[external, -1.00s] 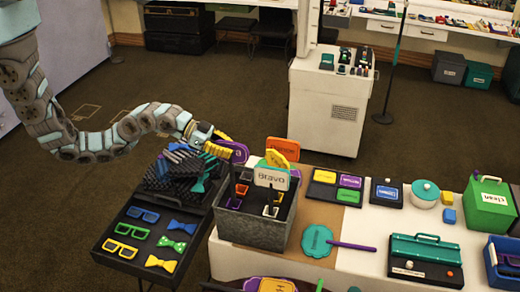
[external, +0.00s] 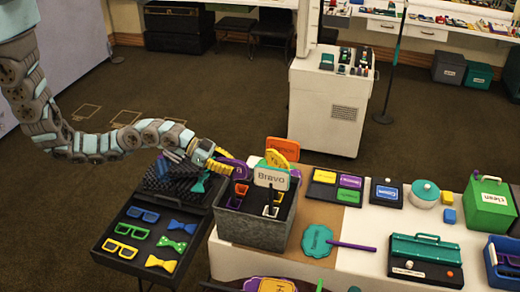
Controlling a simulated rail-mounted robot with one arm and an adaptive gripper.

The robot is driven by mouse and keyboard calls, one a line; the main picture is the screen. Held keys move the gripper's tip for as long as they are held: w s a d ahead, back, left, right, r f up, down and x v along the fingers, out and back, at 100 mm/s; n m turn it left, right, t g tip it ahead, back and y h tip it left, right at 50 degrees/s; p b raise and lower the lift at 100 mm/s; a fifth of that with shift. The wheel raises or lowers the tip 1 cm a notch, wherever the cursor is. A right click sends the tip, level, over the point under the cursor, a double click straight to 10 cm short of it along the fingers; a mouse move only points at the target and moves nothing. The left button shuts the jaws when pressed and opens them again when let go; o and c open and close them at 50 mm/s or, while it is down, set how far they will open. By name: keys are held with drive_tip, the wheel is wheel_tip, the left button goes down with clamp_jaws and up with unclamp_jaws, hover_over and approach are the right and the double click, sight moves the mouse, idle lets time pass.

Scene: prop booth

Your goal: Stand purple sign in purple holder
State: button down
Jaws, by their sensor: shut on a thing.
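My gripper (external: 220,168) has yellow fingers and is at the back left rim of a grey bin (external: 252,231). It is shut on the purple sign (external: 237,170), which is low over the back left of the bin and partly hidden by the fingers. Small frame-like holders stand in the bin, among them an orange one (external: 241,190) and a white one (external: 270,211). I cannot tell whether the sign touches a holder.
A white Bravo sign (external: 271,179) stands upright in the bin, with yellow (external: 277,159) and orange (external: 282,147) signs behind it. A black tray (external: 150,238) with glasses and bow ties is at the left. A teal sign (external: 317,241) lies right of the bin.

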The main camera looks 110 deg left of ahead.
sight(217, 159)
drive_tip(key=c, duration=1.2)
unclamp_jaws()
drive_tip(key=shift+f, duration=0.15)
drive_tip(key=shift+c, duration=0.2)
drive_tip(key=shift+r+p, duration=0.4)
drive_tip(key=shift+r, duration=0.15)
drive_tip(key=shift+s+b, duration=0.3)
drive_tip(key=shift+s, duration=0.1)
drive_tip(key=b+v, duration=0.1)
drive_tip(key=v, duration=0.8)
drive_tip(key=shift+f, duration=0.1)
drive_tip(key=shift+v, duration=1.1)
drive_tip(key=shift+w, duration=0.1)
